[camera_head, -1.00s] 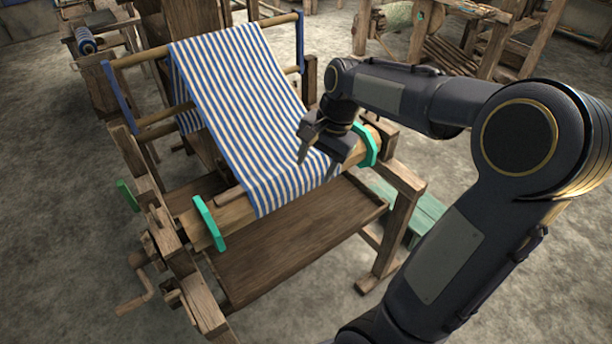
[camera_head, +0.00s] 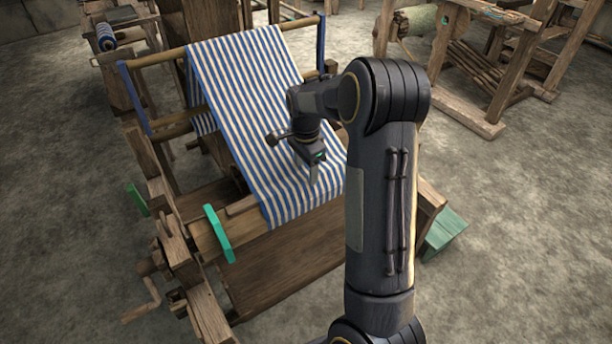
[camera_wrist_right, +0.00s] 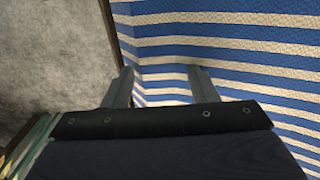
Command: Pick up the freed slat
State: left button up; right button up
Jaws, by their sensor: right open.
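Blue-and-white striped cloth (camera_head: 262,110) hangs down over the loom's front beam (camera_head: 203,237). A short wooden strip (camera_head: 241,205), which may be the slat, sticks out from the cloth's left edge along the beam; the rest of it is hidden. My right gripper (camera_head: 313,174) is over the lower right part of the cloth, to the right of this strip. In the right wrist view the right gripper (camera_wrist_right: 160,87) has its two fingers apart, with only cloth and floor between and beyond them. No slat shows there. My left gripper is out of view.
A green plate (camera_head: 218,233) stands on the beam left of the cloth. A brown board (camera_head: 265,268) lies below the beam. A green bench (camera_head: 446,232) is at the right. Another wooden frame (camera_head: 475,60) stands behind; the floor at right is clear.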

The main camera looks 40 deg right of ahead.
jog(key=shift+f, duration=0.4)
jog(key=shift+c, duration=0.4)
jog(key=c, duration=1)
